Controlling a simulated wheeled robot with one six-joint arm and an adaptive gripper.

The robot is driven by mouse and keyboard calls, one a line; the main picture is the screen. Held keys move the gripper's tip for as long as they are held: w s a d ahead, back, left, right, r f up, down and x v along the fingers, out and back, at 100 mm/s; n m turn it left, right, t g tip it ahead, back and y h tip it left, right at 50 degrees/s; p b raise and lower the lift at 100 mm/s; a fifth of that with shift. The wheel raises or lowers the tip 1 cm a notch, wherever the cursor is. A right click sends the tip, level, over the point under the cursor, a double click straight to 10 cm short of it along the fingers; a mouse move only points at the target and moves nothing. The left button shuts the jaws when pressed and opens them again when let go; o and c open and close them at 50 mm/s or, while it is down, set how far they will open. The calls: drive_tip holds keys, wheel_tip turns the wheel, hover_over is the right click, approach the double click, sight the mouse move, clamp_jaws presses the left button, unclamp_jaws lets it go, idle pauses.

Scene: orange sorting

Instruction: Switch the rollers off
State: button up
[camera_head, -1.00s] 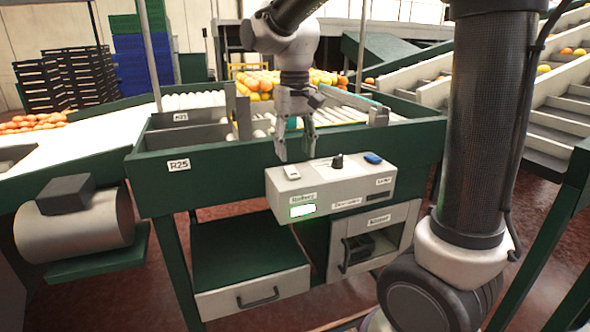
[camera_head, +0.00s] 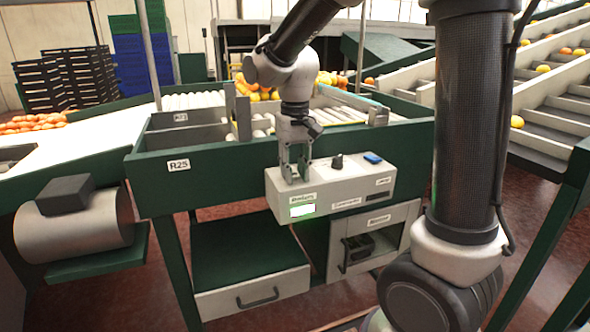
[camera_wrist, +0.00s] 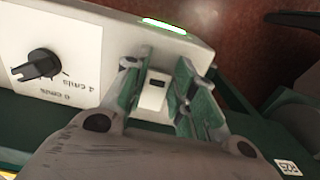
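A pale grey control box (camera_head: 345,190) is mounted on the front of the green sorting table. Its front has a lit green-white indicator (camera_head: 302,211) under a small label; the lit strip also shows in the wrist view (camera_wrist: 163,26). My gripper (camera_head: 297,178) points down over the left end of the box top. In the wrist view its two fingers (camera_wrist: 164,82) stand apart, with a small white rocker switch (camera_wrist: 153,92) seen between them. The fingers hide this switch in the head view. I cannot tell whether they touch the box.
A black knob (camera_head: 337,161) and a blue button (camera_head: 372,158) sit on the box top to the right of my gripper. Rollers (camera_head: 193,101) and oranges lie behind the table.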

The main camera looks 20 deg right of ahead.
drive_tip(key=shift+w+r+g, duration=0.15)
drive_tip(key=shift+w+g, duration=0.05)
drive_tip(key=shift+g, duration=0.65)
drive_tip(key=shift+w+r+g, duration=0.15)
drive_tip(key=shift+w+g, duration=0.05)
drive_tip(key=shift+g, duration=0.65)
drive_tip(key=o, duration=1)
drive_tip(key=v, duration=1.2)
